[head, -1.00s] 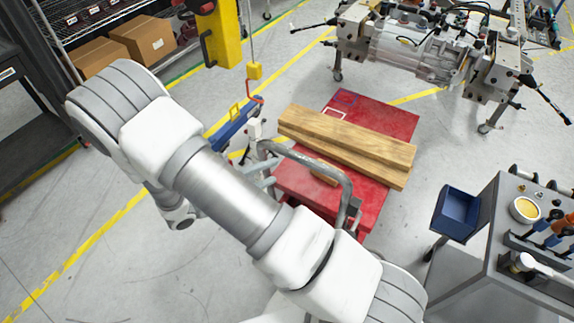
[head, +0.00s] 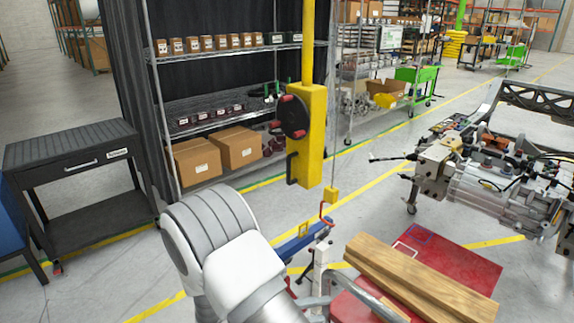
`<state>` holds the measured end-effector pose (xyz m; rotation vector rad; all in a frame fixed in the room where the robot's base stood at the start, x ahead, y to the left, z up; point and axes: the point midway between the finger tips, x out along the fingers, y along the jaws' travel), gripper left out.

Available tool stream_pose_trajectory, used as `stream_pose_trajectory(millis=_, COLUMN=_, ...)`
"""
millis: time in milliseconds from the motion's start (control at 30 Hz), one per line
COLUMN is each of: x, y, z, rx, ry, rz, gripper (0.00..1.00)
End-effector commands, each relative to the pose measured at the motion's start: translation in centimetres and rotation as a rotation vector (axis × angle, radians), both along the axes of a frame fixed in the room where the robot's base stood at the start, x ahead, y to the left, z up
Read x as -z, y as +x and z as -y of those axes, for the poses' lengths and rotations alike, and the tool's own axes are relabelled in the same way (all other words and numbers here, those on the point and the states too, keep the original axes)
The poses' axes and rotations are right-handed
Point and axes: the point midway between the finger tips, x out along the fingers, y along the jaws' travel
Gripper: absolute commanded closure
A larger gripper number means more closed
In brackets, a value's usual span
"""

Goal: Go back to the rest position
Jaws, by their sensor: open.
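Only part of my white and grey arm (head: 222,246) shows, at the bottom centre-left of the head view. My gripper is out of the picture, so its jaws and anything near them are hidden. The arm's bend stands over open floor, to the left of a red cart (head: 478,262) in the picture.
Wooden beams (head: 420,280) lie on the red cart. A yellow hoist (head: 308,135) hangs behind my arm. A shelf with cardboard boxes (head: 237,146) and a black cart (head: 80,178) stand at left. A chassis assembly (head: 490,185) stands at right. Floor between black cart and arm is clear.

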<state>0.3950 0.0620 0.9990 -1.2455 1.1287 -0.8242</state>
Motion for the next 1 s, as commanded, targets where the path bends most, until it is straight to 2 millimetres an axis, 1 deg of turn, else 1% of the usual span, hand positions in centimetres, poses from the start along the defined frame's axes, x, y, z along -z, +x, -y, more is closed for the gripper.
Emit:
stream_pose_trajectory(millis=167, x=-2.6, y=-0.5, z=1.4, rx=0.140, ry=0.131, rz=0.154, gripper=0.36)
stream_pose_trajectory(millis=500, x=-7.9, y=-3.0, z=4.3, rx=0.526, ry=0.425, rz=0.569, gripper=0.36)
stream_pose_trajectory(millis=733, x=-11.0, y=-5.0, z=5.6, rx=0.805, ry=0.586, rz=0.857, gripper=0.36)
stream_pose_trajectory(millis=1000, x=-14.3, y=-7.5, z=6.6, rx=1.152, ry=0.741, rz=1.197, gripper=0.36)
